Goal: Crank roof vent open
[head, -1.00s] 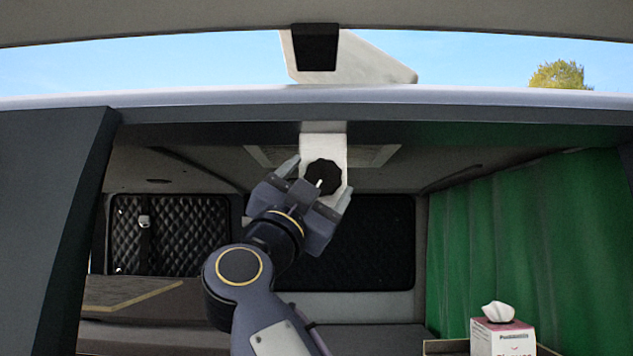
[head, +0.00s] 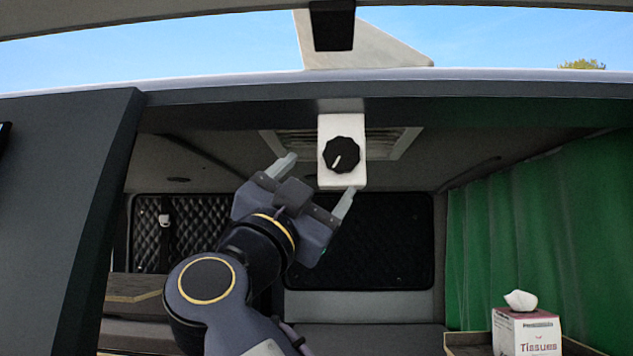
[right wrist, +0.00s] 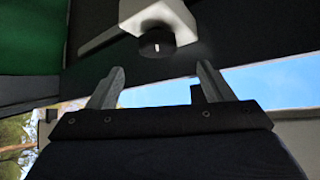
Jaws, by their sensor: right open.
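The black knob (head: 342,155), with a white pointer mark, sits on a white box (head: 328,180) under the roof edge. In the head view its mark points down and to the left. The roof vent (head: 297,143) with pale slats is in the ceiling behind the box. My right gripper (head: 315,180) is open and empty, below and left of the knob, apart from it. In the right wrist view the knob (right wrist: 156,44) and white box (right wrist: 165,15) are beyond the open fingers (right wrist: 160,85). My left gripper is not in view.
A green curtain (head: 545,230) hangs along the right side. A tissue box (head: 527,335) stands in a tray (head: 470,340) at lower right. A dark panel (head: 60,200) fills the left. A pale raised flap (head: 365,45) stands above the roof edge.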

